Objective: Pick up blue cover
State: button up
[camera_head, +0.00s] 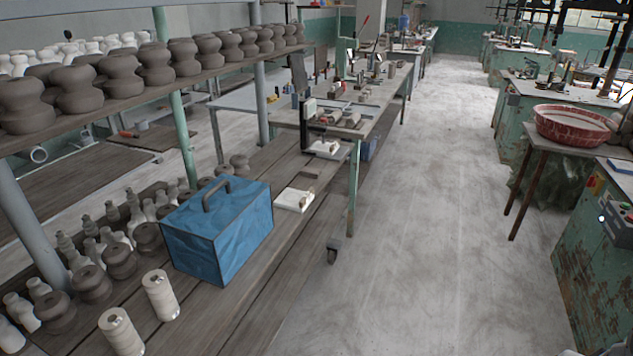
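The blue cover (222,232) is a box-shaped blue piece with a dark grey handle (217,190) on top. It stands upright on the wooden bench (262,282) at the left, near the bench's front edge. Its side facing the aisle and the side facing me are both visible; whatever is under it is hidden. My gripper is not in view.
Two thread spools (159,295) stand in front of the cover, and several brown and white clay pieces (92,283) stand to its left. A shelf of brown pots (121,75) overhangs at upper left. The floor aisle (430,200) is clear; a red basin (574,125) stands right.

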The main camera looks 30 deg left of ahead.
aim_at(210, 237)
jog(key=u, duration=0.3)
jog(key=i, duration=1.55)
jog(key=u, duration=1.2)
jog(key=i, duration=1.05)
jog(key=u, duration=1.15)
jog(key=i, duration=0.6)
jog(key=u, duration=0.25)
